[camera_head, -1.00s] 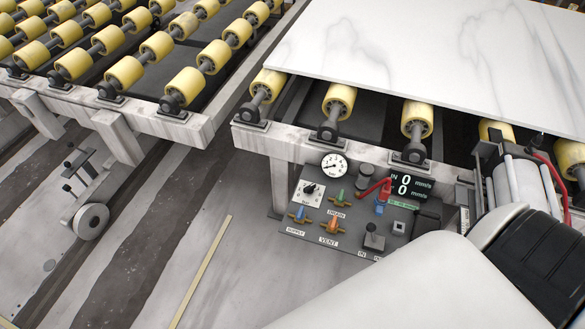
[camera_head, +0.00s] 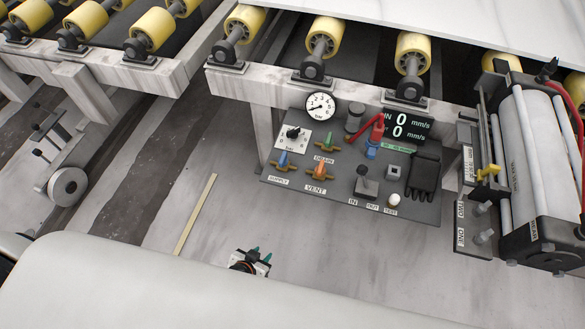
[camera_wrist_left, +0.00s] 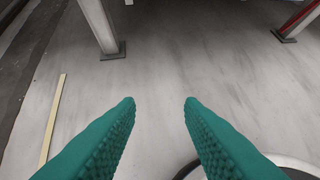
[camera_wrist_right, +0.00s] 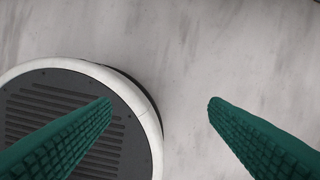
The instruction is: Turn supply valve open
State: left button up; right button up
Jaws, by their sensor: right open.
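The supply valve (camera_head: 282,161) has a blue handle on a brass body, above the SUPPLY label at the left of the dark control panel (camera_head: 335,201). The orange vent valve (camera_head: 320,172) and green drain valve (camera_head: 326,143) sit beside it. My left gripper (camera_head: 258,256) is below the panel in the head view, apart from it. Its green fingers are apart and empty in the left wrist view (camera_wrist_left: 160,102). My right gripper (camera_wrist_right: 160,102) shows only in its own wrist view, open and empty above the floor and my round base.
A gauge (camera_head: 320,106), a dial (camera_head: 293,134), a red-handled part (camera_head: 377,130) and black gloves (camera_head: 425,172) crowd the panel. A wooden strip (camera_head: 196,214) lies on the floor. Floor before the panel is clear.

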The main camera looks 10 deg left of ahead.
pick_arm(q)
jog(key=w+d+t+b, duration=0.1)
jog(key=w+t+b, duration=0.15)
jog(key=w, duration=0.35)
pick_arm(e)
jog(key=w+r+b, duration=0.2)
jog(key=w+b, duration=0.3)
jog(key=b, duration=0.2)
pick_arm(q)
jog(key=n+t+y+b, duration=0.1)
jog(key=n+t+b, duration=0.1)
jog(key=t+b, duration=0.45)
send_near(285, 152)
jog(key=shift+t, duration=0.4)
jog(key=w, duration=0.3)
jog(key=w+f, duration=0.1)
jog(key=w, duration=0.1)
jog(key=w+b, duration=0.1)
jog(key=w, duration=0.2)
jog(key=shift+w+d+f, duration=0.15)
jog(key=shift+w+f, duration=0.2)
jog(key=shift+w, duration=0.6)
pick_arm(e)
notch_tip(285, 152, up, 10)
jog(key=s+t, duration=0.1)
jog(key=shift+f+t, duration=0.25)
jog(key=shift+t, duration=0.05)
jog(key=shift+s, duration=0.1)
pick_arm(q)
grip_shut()
